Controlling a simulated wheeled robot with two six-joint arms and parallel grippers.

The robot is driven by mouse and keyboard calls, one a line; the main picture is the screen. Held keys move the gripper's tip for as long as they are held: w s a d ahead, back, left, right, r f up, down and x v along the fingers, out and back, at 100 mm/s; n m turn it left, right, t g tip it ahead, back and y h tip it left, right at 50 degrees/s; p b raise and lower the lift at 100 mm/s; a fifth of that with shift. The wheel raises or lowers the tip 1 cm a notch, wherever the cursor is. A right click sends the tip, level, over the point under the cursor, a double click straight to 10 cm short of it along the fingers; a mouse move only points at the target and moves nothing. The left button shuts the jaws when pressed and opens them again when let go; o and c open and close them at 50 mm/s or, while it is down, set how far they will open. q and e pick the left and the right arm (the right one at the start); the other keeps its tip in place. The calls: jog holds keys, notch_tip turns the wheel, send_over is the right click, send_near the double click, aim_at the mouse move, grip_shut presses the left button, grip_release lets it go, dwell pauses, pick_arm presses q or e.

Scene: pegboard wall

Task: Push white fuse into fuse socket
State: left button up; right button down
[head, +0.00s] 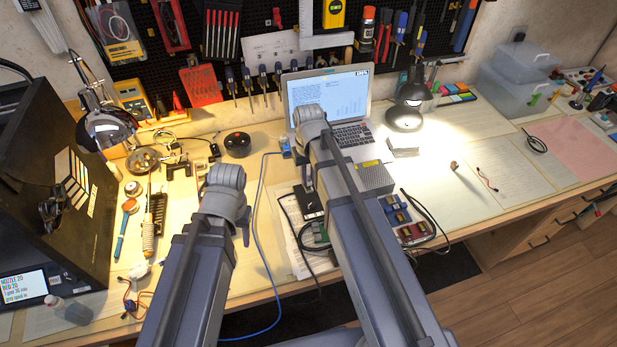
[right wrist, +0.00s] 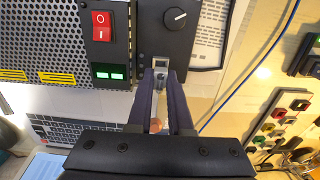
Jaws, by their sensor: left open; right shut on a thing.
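In the right wrist view, my right gripper (right wrist: 160,95) is shut on the white fuse (right wrist: 157,108), which lies between the two dark fingers with a brownish end toward the wrist. The fuse socket (right wrist: 161,63) is a small pale bracket on the black panel, right in front of the fingertips. The fuse's far end is partly hidden by the fingers, so I cannot tell whether it touches the socket. In the head view my right arm hides the fuse and socket. A small part of my left gripper (head: 245,233) shows beside its arm; it is open, with nothing visible in it.
The panel carries a red switch (right wrist: 102,26), a knob (right wrist: 176,18) and a green display (right wrist: 109,73). Its perforated box (head: 372,178) stands before an open laptop (head: 328,97). A blue cable (head: 262,235) runs across the bench.

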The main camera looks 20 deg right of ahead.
aim_at(308, 178)
pick_arm(q)
jog(key=shift+f+b, duration=0.75)
pick_arm(e)
jog(key=shift+f, duration=0.75)
jog(key=c, duration=0.8)
grip_release()
pick_arm(q)
jog(key=shift+r, duration=0.15)
pick_arm(e)
jog(key=shift+o, duration=0.2)
jog(key=shift+r, duration=0.15)
jog(key=shift+r+p, duration=2.45)
jog(key=shift+p, duration=0.15)
pick_arm(q)
notch_tip(308, 178, up, 5)
jog(key=shift+f, duration=0.1)
pick_arm(e)
jog(key=s+a+n+h, duration=0.1)
jog(key=s+a+n, duration=0.2)
jog(key=s+a, duration=0.7)
jog(key=s, duration=0.4)
jog(key=shift+s+a, duration=0.15)
jog(key=shift+a, duration=0.1)
